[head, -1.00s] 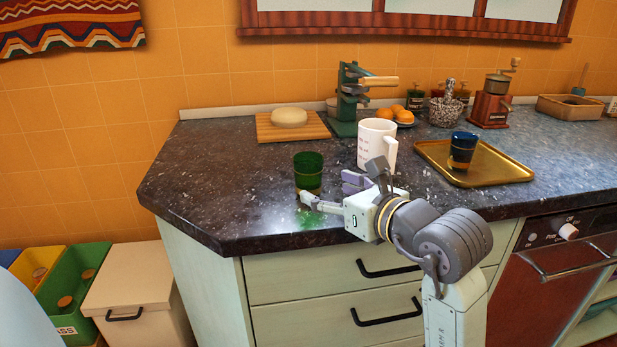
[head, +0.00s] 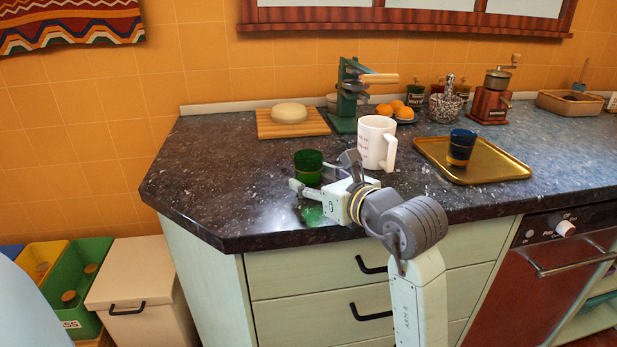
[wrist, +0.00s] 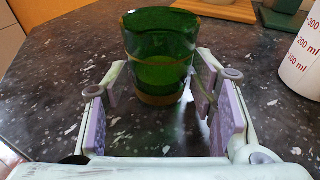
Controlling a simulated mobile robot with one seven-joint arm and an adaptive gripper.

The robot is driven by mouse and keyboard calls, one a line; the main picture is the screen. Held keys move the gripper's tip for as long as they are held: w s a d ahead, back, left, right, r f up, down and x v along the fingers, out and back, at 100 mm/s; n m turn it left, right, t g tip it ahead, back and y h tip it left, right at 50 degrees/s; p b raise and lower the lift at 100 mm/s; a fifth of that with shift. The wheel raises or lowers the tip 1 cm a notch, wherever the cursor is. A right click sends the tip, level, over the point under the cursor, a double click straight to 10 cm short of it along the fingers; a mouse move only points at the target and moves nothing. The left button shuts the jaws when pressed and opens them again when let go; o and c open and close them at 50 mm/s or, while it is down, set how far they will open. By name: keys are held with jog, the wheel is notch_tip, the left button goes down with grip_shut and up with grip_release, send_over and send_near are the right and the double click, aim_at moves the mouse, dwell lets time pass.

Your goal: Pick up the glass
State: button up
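A green glass (head: 308,163) stands upright on the dark countertop near its left front corner. In the wrist view, the green glass (wrist: 160,50) is straight ahead, with its base just beyond and between the fingertips. My gripper (head: 314,181) is open and low over the counter, on the near side of the green glass. Its fingers are spread to either side with an empty gap between them. The gripper hides the lower part of the glass in the head view. A second, dark blue glass (head: 461,146) stands on a gold tray (head: 500,170) to the right.
A white measuring mug (head: 374,142) stands close to the right of the green glass. Behind are a wooden board with bread (head: 291,113), a green press (head: 346,100), oranges (head: 397,106) and a coffee grinder (head: 491,100). The counter left of the green glass is clear.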

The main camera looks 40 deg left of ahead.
aim_at(315, 167)
jog(key=c, duration=0.9)
jog(key=shift+r, duration=0.15)
jog(key=shift+r, duration=0.9)
jog(key=shift+s+d+r+b, duration=0.2)
jog(key=shift+r, duration=0.2)
jog(key=shift+s+d+r+b, duration=0.15)
jog(key=shift+r+b, duration=0.05)
jog(key=shift+r, duration=0.15)
jog(key=shift+s+d+r+b, duration=0.25)
jog(key=shift+s+d+b, duration=0.45)
jog(key=shift+s+d, duration=1.1)
jog(key=shift+s+d+r+b, duration=0.25)
jog(key=shift+s+d+b, duration=0.45)
jog(key=shift+s+d, duration=1.05)
jog(key=shift+s+d+r+b, duration=0.25)
jog(key=shift+s+d+b, duration=0.45)
jog(key=shift+s+d, duration=1.1)
